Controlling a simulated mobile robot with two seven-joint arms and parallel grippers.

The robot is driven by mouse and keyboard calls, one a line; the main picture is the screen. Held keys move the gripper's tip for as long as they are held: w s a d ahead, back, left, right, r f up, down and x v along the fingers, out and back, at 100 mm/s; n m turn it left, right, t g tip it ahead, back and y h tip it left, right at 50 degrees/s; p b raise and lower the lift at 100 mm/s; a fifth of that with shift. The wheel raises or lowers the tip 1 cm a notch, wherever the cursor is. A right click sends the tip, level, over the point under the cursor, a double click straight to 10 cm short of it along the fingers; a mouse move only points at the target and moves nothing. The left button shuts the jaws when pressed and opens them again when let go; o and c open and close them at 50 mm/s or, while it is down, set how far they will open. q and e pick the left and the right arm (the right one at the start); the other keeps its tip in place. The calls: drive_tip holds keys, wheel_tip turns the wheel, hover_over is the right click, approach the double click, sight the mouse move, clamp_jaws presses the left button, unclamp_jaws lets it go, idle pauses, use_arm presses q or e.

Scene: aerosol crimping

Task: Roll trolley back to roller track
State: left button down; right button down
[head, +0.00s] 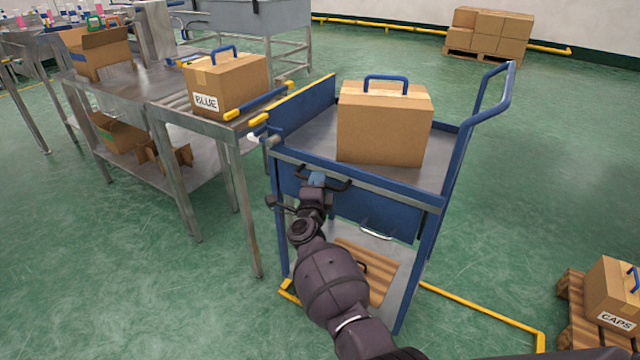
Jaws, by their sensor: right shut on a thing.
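The trolley (455,160) has a blue frame, a grey top deck and a push handle at the right. It stands close to the end of the roller track (178,104), at the left; I cannot tell whether they touch. A plain carton (385,125) with a blue handle sits on the deck. My left gripper is not in view.
A carton marked BLUE (228,82) sits on the roller track, beside a steel table (130,85) with an open carton (97,50). A pallet (575,320) with a CAPS carton (612,290) stands at lower right. Floor behind the trolley is clear.

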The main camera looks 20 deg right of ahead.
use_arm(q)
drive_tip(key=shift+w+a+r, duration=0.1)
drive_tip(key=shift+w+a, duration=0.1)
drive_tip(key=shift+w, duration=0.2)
use_arm(e)
drive_tip(key=shift+w+a+r, duration=0.2)
drive_tip(key=shift+w+a, duration=0.15)
drive_tip(key=shift+w, duration=0.05)
drive_tip(key=c, duration=1.5)
unclamp_jaws()
drive_tip(key=o, duration=0.4)
drive_tip(key=shift+w+a+f, duration=0.1)
drive_tip(key=shift+w+a, duration=0.05)
drive_tip(key=shift+c, duration=0.2)
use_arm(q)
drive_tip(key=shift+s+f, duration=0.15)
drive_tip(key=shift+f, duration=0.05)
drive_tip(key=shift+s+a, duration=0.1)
use_arm(e)
drive_tip(key=shift+f, duration=0.1)
